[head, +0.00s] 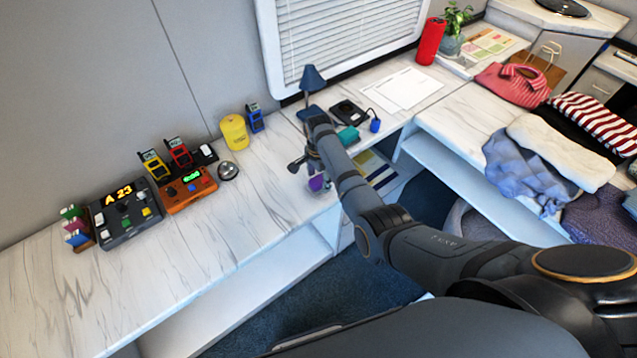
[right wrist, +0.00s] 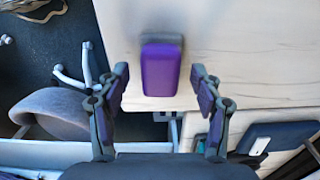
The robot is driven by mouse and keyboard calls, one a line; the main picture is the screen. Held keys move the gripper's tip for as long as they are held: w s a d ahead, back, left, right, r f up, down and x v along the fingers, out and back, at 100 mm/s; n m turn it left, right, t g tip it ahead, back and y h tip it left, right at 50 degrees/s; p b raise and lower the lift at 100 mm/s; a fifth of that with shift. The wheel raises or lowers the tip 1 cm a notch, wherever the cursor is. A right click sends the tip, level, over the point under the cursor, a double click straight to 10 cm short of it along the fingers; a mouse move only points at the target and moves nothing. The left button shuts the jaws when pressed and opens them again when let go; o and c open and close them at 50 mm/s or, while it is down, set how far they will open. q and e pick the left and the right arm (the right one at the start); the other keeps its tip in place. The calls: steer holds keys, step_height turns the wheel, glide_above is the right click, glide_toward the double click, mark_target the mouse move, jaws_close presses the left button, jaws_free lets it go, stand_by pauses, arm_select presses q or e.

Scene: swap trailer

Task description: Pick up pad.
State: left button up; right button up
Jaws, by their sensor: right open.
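A purple block with a dark grey back part, which looks like the pad (right wrist: 161,72), is at the edge of the pale table in the right wrist view. A purple patch that looks like the same pad (head: 317,183) shows at the counter edge in the head view, partly hidden by my gripper. My right gripper (right wrist: 161,85) is open, its purple-lined fingers on either side of the pad with gaps. In the head view my right gripper (head: 308,165) is at the counter's front edge. My left gripper is not in view.
A blue lamp (head: 312,78), a black device (head: 347,112) and a teal box (head: 348,134) stand near my right arm. The counter's front left is clear.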

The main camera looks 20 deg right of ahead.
steer(key=shift+f, duration=0.55)
steer(key=shift+c, duration=0.4)
steer(key=c, duration=1.1)
steer(key=shift+r, duration=0.15)
